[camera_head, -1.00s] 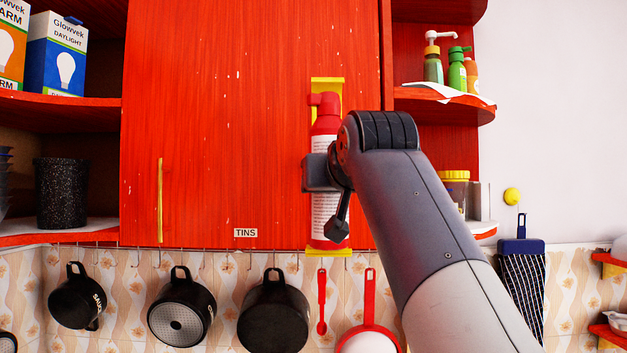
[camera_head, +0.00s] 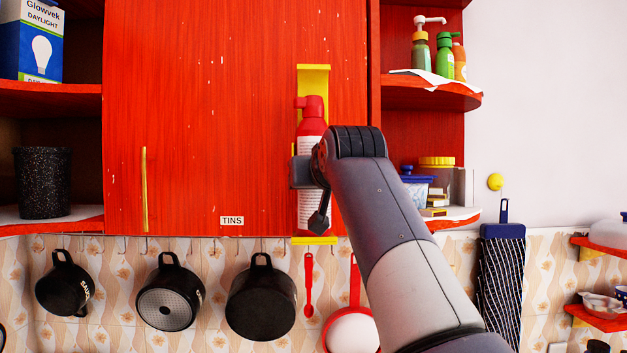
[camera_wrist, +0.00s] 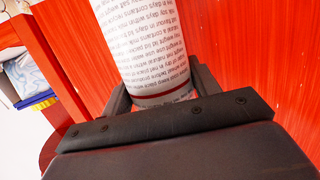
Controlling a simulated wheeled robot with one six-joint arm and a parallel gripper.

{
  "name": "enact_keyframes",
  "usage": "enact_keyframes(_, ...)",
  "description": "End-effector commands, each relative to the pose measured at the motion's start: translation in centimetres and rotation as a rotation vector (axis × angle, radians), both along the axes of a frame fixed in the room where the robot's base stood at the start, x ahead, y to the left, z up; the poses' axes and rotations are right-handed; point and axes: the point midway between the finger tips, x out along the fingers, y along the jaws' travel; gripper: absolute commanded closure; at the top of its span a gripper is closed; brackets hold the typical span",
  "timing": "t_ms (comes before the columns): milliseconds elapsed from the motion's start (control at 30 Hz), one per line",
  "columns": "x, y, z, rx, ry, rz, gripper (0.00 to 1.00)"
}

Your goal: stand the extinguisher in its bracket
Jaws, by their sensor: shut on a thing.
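The extinguisher (camera_head: 311,127) is a red cylinder with a white printed label and a red head. It stands upright in front of the yellow bracket (camera_head: 314,77) on the red cabinet door. The bracket's top plate shows above it and its yellow bottom ledge lies just under its base; I cannot tell whether the base touches the ledge. My gripper (camera_head: 303,172) is shut around the extinguisher's middle. In the wrist view the labelled body (camera_wrist: 148,45) sits between the fingers of my gripper (camera_wrist: 150,97). My arm hides part of its right side.
Black pans (camera_head: 261,300) and a red spoon (camera_head: 309,287) hang from hooks below the cabinet. Open shelves with bottles (camera_head: 444,55) and jars lie to the right. A door handle (camera_head: 145,190) is at left. The door between handle and bracket is clear.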

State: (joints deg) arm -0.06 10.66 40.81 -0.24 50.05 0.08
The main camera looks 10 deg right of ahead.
Motion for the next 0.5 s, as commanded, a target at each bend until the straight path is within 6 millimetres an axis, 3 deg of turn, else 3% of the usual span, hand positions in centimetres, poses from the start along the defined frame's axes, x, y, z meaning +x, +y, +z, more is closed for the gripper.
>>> enact_keyframes(67,-0.08,0.01,-0.15,0.000,-0.004,0.000,0.88)
enact_keyframes(100,-0.02,0.01,-0.28,0.000,0.000,0.000,0.41)
enact_keyframes(333,-0.01,0.01,-0.22,0.000,0.000,0.000,0.22)
enact_keyframes(500,-0.01,0.00,-0.22,0.000,0.000,0.000,0.20)
